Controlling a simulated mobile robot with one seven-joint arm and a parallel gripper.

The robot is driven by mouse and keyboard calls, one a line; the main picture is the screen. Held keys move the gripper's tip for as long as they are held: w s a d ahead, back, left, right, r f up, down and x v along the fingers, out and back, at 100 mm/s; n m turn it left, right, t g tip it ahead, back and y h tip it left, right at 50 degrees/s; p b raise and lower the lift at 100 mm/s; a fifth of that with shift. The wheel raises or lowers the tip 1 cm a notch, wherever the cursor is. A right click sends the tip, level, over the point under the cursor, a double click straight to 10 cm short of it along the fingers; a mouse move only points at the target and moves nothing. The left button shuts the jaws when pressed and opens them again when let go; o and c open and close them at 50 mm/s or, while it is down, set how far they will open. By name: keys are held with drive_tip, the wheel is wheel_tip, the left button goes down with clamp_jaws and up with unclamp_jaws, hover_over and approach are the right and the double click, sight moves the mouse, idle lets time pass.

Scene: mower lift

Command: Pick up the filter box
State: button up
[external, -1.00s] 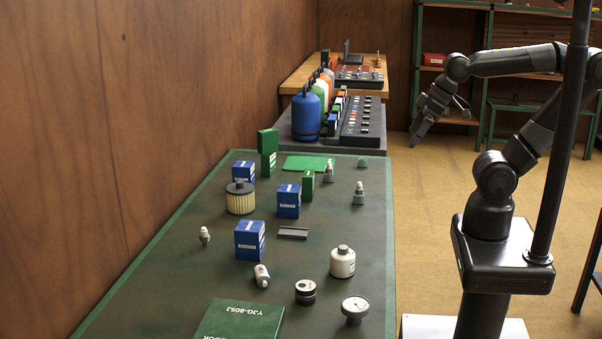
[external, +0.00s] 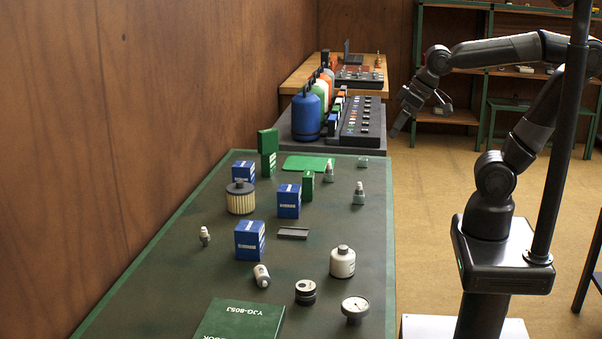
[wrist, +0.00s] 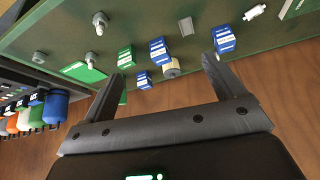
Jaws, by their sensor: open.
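Three blue boxes stand on the green bench: a near one (external: 250,240), a middle one (external: 288,201) and a far one (external: 243,172). I cannot tell which is the filter box. A pleated round filter (external: 240,198) stands beside the far one. The wrist view shows the near box (wrist: 224,39), the middle box (wrist: 159,51) and the far box (wrist: 143,80) beyond my fingers. My gripper (external: 400,128) is open and empty, above and right of the bench's far end. Its two spread fingers show in the wrist view (wrist: 162,68).
The wooden wall borders the bench's left.

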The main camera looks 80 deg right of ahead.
drive_tip(key=w+a+f+m+t+y, duration=0.1)
drive_tip(key=w+a+f+m+y, duration=0.25)
drive_tip(key=w+f+m, duration=0.5)
drive_tip(key=w+a+f+m+t+y, duration=0.2)
drive_tip(key=w+a+f+m, duration=0.35)
drive_tip(key=w+f, duration=0.5)
drive_tip(key=w+d+r+m+t+h, duration=0.2)
drive_tip(key=d+r+m+t, duration=0.3)
drive_tip(key=d+r+m, duration=0.5)
drive_tip(key=w+d+r+m+t+h, duration=0.2)
drive_tip(key=d+r+m+t, duration=0.2)
drive_tip(key=d+r+m, duration=0.55)
approach(284, 190)
drive_tip(key=shift+s+d+f+m, duration=0.15)
drive_tip(key=shift+d+f, duration=0.15)
drive_tip(key=shift+d, duration=0.2)
drive_tip(key=shift+w+d+f+m, duration=0.1)
drive_tip(key=shift+d+f, duration=0.15)
drive_tip(key=shift+d, duration=0.25)
drive_tip(key=shift+f, duration=0.25)
drive_tip(key=w, duration=1)
drive_tip(key=shift+w+a+r, duration=0.1)
drive_tip(key=shift+w+a, duration=0.15)
drive_tip(key=shift+w, duration=0.15)
